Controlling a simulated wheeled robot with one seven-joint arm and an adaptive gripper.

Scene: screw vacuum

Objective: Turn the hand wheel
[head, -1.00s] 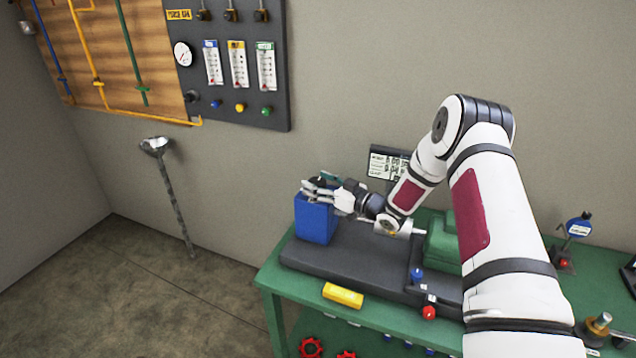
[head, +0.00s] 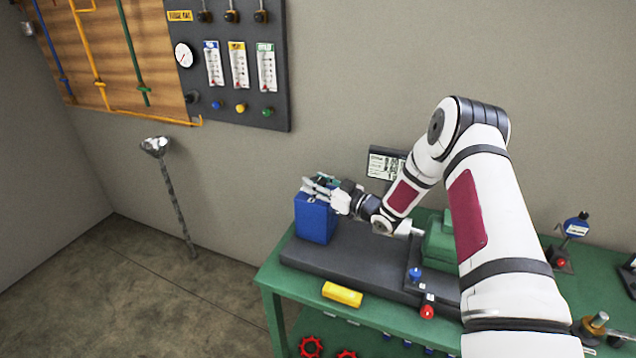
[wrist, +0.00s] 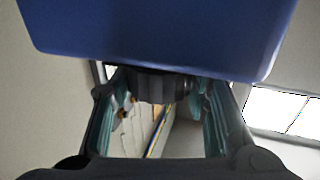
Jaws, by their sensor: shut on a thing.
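A blue box-shaped housing (head: 315,220) stands at the left end of the dark machine base (head: 345,268) on the green bench. My gripper (head: 322,186) is at the top of this housing. In the wrist view the housing (wrist: 160,35) fills the top. A dark, ridged round part (wrist: 160,86), which looks like the hand wheel, sits against it. My gripper's two fingers (wrist: 157,95) are on either side of this part, shut on it. In the head view the wheel is hidden by my gripper.
A green motor-like block (head: 441,243) stands to the right on the bench. A yellow block (head: 342,294) is at the front edge, near a red knob (head: 427,312). Red wheels (head: 311,347) lie below on the shelf. The floor at left is mostly clear.

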